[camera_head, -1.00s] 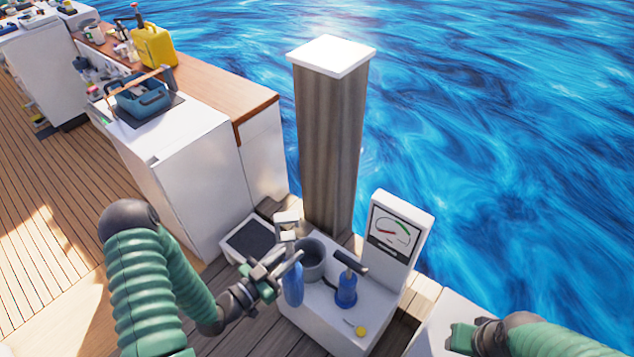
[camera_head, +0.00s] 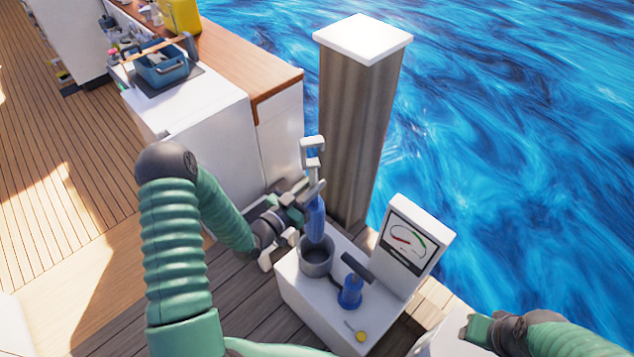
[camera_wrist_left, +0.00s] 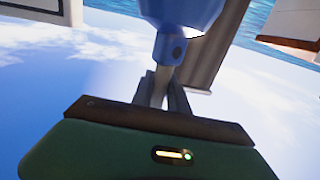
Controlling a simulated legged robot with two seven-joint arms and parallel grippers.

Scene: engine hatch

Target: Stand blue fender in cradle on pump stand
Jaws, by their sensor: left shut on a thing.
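The blue fender (camera_head: 315,220) hangs upright from my left gripper (camera_head: 313,192), which is shut on its upper end. Its lower end is at the mouth of the grey round cradle (camera_head: 317,262); I cannot tell how far inside it reaches. In the left wrist view the blue fender (camera_wrist_left: 185,12) shows beyond the fingers (camera_wrist_left: 165,92), its narrow neck between them. The cradle is fixed on the white pump stand (camera_head: 310,293). My right gripper (camera_head: 482,330) is at the lower right, away from the stand; its fingers are not clear.
A blue pump with a dark T-handle (camera_head: 350,290) stands right of the cradle. The gauge panel (camera_head: 410,240) rises behind it, and a yellow knob (camera_head: 361,336) is in front. A wooden post (camera_head: 355,130) stands behind. Counters with a blue basket (camera_head: 162,72) are at upper left.

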